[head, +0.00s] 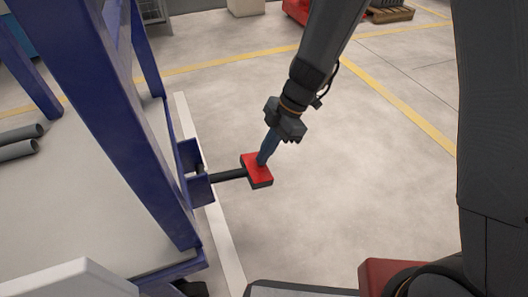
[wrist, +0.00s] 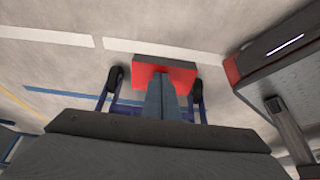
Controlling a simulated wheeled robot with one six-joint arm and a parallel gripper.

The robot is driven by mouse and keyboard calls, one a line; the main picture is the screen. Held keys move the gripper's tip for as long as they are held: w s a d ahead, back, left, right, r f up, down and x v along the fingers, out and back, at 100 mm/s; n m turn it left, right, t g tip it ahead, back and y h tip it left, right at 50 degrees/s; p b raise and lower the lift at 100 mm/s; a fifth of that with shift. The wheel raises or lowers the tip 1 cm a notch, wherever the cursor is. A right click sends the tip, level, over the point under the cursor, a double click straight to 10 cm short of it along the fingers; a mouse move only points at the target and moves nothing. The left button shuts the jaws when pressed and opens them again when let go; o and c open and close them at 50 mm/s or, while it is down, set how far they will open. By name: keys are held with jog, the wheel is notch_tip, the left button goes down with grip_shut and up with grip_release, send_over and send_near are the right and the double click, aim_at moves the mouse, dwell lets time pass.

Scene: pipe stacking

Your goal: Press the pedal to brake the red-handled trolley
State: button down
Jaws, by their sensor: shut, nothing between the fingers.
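The red pedal (head: 256,172) sits on a dark bar that sticks out from the side of the blue-framed trolley (head: 150,140). My gripper (head: 263,158) points down with its fingers closed together, and its tips are at the top face of the pedal. I cannot tell whether they press on it or just meet it. In the wrist view the pedal (wrist: 180,72) lies right at the end of the shut fingers (wrist: 161,95), and dark wheels (wrist: 115,77) show beside them. The trolley's red handle does not show clearly.
Grey pipes (head: 20,141) lie on the trolley's pale deck (head: 80,200) at the left. A white line (head: 222,240) runs on the floor beside the trolley. A red object (head: 298,10) and a pallet (head: 390,14) stand far back. The floor right of the pedal is clear.

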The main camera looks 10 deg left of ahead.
jog(key=shift+f+b, duration=0.3)
jog(key=shift+f, duration=0.15)
jog(key=shift+d+f, duration=0.1)
jog(key=shift+f, duration=0.05)
jog(key=shift+r+p, duration=0.35)
jog(key=shift+r, duration=0.2)
jog(key=w+d+f+p+v, duration=0.1)
jog(key=p+v, duration=0.4)
jog(key=v, duration=0.7)
jog(key=shift+w+d+r+p, duration=0.25)
jog(key=shift+w+d+p, duration=0.05)
jog(key=shift+d, duration=0.35)
